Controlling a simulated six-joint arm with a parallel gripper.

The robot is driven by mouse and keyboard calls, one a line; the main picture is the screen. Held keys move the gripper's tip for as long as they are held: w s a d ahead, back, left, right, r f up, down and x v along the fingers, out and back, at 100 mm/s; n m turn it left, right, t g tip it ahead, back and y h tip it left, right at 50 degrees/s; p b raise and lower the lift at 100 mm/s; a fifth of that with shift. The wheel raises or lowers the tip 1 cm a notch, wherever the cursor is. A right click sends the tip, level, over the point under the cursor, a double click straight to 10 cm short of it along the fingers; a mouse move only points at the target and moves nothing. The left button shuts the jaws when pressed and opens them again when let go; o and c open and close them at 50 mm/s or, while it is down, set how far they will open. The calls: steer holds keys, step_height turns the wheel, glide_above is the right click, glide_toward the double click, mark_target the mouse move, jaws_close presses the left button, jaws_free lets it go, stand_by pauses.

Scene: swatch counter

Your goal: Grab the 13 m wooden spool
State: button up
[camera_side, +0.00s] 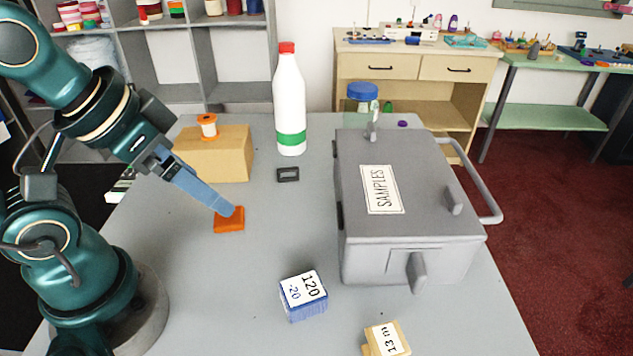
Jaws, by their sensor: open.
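The 13 m wooden spool (370,348) is tan with a white label reading "13 m", turned in the picture. It sits on the grey counter at the bottom edge of the view, and its lower part is cut off. My gripper (226,211) has pale blue fingers and is open. It points down and to the right at the orange block (229,224), well up and left of the wooden spool. I cannot tell whether the fingers touch the orange block.
A blue block (304,307) labelled "120 -20" lies left of the spool. The grey SAMPLES case (425,185) stands above it. A white bottle (289,105), black buckle (288,180) and cardboard box (222,160) with an orange-ended spool (208,127) stand farther back. The counter's middle is clear.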

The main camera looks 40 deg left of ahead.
stand_by(0.3)
steer(key=w+d+r, duration=0.3)
steer(key=w+r, duration=0.2)
steer(key=m+g, duration=0.5)
glide_above(385, 341)
steer(key=w+a, duration=0.2)
steer(key=w, duration=0.1)
step_height(385, 341, down, 10)
steer(key=shift+m+g, duration=0.3)
steer(key=shift+m, duration=0.3)
steer(key=s+f, duration=0.1)
steer(key=s+d+f, duration=0.1)
steer(key=f, duration=0.1)
steer(key=s+d+f, duration=0.1)
steer(key=shift+f, duration=2.7)
